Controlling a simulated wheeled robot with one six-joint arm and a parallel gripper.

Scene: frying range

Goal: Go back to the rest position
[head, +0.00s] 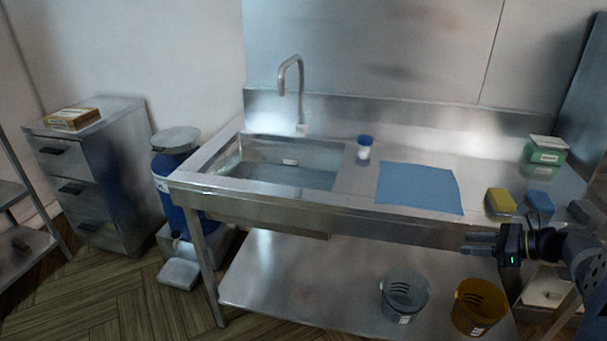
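My gripper (468,244) is at the lower right in the head view, in front of the front edge of the steel sink table (350,200). It points to the left, and its fingers lie close together in this view. No object shows at its fingertips. How far apart the fingers are is too small to tell. My arm comes in from the right edge of the picture.
A grey bucket (404,296) and a yellow bucket (480,306) stand on the lower shelf.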

